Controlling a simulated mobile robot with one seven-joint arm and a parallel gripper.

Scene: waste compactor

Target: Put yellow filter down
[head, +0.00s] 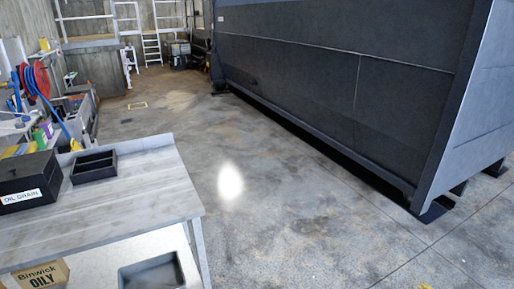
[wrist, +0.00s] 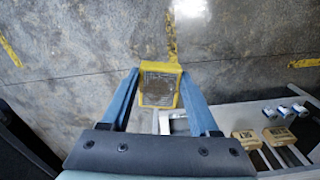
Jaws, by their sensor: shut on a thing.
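The yellow filter (wrist: 158,88) has a square yellow frame around a brownish-grey middle and shows in the wrist view. My gripper (wrist: 160,80) is shut on it, with one blue finger on each side of the frame. The filter is held out beyond the dark gripper body, and the concrete floor shows behind it. Neither my gripper nor the filter in its grasp can be made out in the head view.
In the head view, a workbench (head: 140,185) at left carries a black OIL DRAIN box (head: 27,180) and a black divided tray (head: 93,166). A large dark container (head: 340,85) stands at right, with clear floor between. Cardboard boxes (wrist: 279,136) show at right in the wrist view.

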